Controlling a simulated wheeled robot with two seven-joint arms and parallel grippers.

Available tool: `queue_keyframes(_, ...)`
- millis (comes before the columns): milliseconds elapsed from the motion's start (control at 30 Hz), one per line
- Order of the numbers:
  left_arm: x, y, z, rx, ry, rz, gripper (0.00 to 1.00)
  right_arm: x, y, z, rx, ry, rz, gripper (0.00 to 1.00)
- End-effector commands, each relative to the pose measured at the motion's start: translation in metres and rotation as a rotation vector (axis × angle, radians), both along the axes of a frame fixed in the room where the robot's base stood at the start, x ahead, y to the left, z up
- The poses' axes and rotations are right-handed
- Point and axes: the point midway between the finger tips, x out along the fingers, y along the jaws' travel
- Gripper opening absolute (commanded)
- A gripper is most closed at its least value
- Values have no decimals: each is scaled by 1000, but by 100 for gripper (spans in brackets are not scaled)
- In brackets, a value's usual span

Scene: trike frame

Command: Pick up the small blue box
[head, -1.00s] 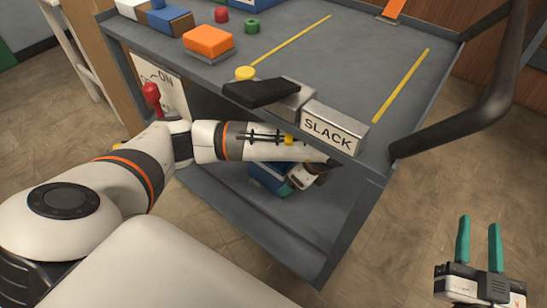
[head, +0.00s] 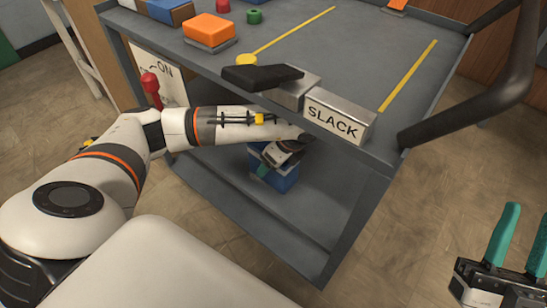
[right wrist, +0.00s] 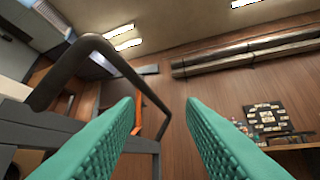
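A small blue box (head: 285,183) sits under the cart's top, on the lower shelf, partly covered by my left gripper. My left gripper (head: 264,166) reaches in beneath the top and is at the box's upper part, with a green finger against or just in front of its near side. The other finger is hidden, so I cannot tell whether it grips the box. My right gripper (head: 527,222) is open and empty, off to the right of the cart; its two green fingers stand apart in the right wrist view (right wrist: 160,108).
The cart's top edge, with a SLACK block (head: 335,119) and a black lever (head: 262,77), overhangs my left forearm. A red knob (head: 150,84) is close to that arm. A dark handle (head: 470,100) curves out at right. The lower shelf (head: 245,213) is bare in front.

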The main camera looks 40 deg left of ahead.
Motion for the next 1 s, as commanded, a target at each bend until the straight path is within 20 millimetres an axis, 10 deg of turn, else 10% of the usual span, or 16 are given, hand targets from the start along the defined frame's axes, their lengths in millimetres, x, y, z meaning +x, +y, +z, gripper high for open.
queue_keyframes(167, 0, 0, 0, 0, 0, 0, 78, 0, 0, 0, 0, 1, 0, 36)
queue_keyframes(467, 0, 0, 0, 0, 0, 0, 29, 0, 0, 0, -1, 2, 0, 36)
queue_keyframes(1000, 0, 0, 13, 0, -2, 0, 28, 12, 1, -12, -33, 117, -5, 36)
